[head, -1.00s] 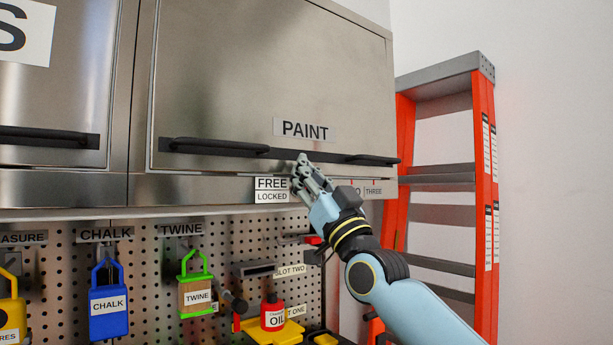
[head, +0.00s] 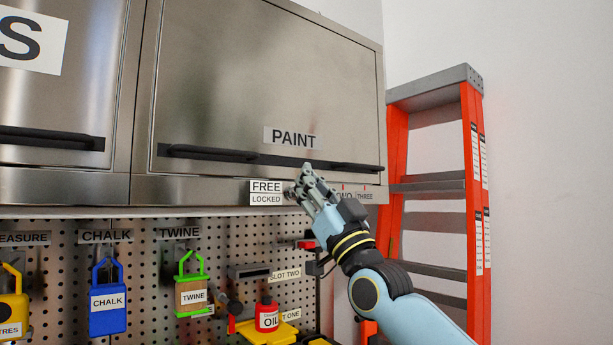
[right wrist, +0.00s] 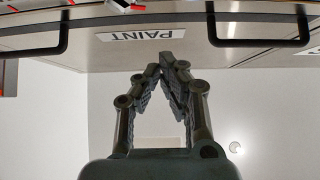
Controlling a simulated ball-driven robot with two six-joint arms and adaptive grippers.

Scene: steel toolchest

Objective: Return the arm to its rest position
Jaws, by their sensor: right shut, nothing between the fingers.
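My right gripper (head: 302,178) is shut and empty, raised in front of the lower edge of the steel PAINT cabinet (head: 225,80) in the head view. Its fingertips overlap the strip below the cabinet's black handle (head: 215,153), beside the FREE/LOCKED label (head: 266,192). In the right wrist view the fingers (right wrist: 167,66) meet at their tips, with the PAINT label (right wrist: 141,33) upside down beyond them. Whether the fingertips touch the cabinet I cannot tell. The PAINT door looks closed. My left gripper is not in view.
Below the cabinet, a pegboard (head: 145,262) holds a blue CHALK holder (head: 108,302), a green-handled TWINE holder (head: 192,297) and a red OIL bottle (head: 267,316). An orange ladder (head: 472,190) stands to the right against a white wall. The space before the wall looks clear.

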